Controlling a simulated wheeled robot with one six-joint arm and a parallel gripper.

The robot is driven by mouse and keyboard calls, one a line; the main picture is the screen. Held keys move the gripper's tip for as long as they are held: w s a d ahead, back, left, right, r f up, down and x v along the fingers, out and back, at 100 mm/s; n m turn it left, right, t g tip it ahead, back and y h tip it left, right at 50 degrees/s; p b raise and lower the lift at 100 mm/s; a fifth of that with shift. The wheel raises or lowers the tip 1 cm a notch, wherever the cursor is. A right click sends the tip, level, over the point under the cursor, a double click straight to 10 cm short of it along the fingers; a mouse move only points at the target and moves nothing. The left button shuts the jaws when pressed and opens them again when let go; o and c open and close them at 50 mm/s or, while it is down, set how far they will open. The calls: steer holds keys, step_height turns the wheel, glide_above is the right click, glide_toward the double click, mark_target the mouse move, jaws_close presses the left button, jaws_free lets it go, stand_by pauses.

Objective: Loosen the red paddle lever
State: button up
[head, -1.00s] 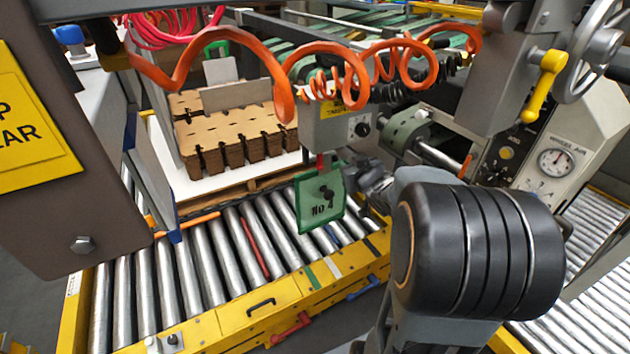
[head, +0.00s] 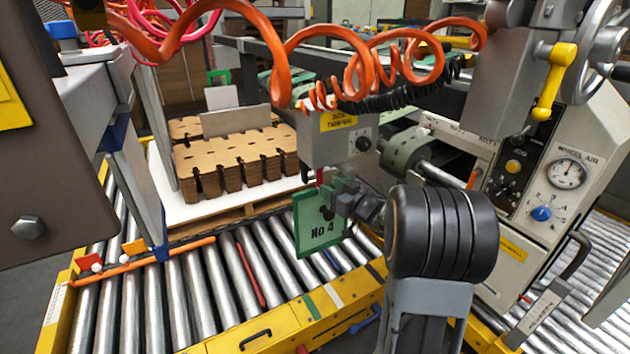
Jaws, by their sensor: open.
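A small red part (head: 321,176) shows below the grey tamper box, just above the green "No 4" plate (head: 313,222). My gripper overlaps its surroundings, so I cannot tell its full shape. Another red handle (head: 302,349) is on the front of the yellow rail, cut off by the bottom edge. I cannot tell from this view which is the paddle lever. My gripper (head: 338,197) is open, in front of the upper right of the green plate, close to the red part below the box. Whether it touches the plate or the red part is unclear.
The tamper box (head: 340,138) hangs above my gripper, with orange coiled hoses (head: 370,65) over it. Cardboard blanks (head: 235,160) stand on a pallet behind the rollers (head: 190,290). A control panel (head: 545,175) is on the right. A blue handle (head: 364,320) sits on the yellow rail.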

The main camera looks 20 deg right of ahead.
mark_target(318, 173)
steer(key=x, duration=0.7)
steer(key=shift+w+b, duration=0.2)
steer(key=shift+b, duration=0.25)
jaws_close()
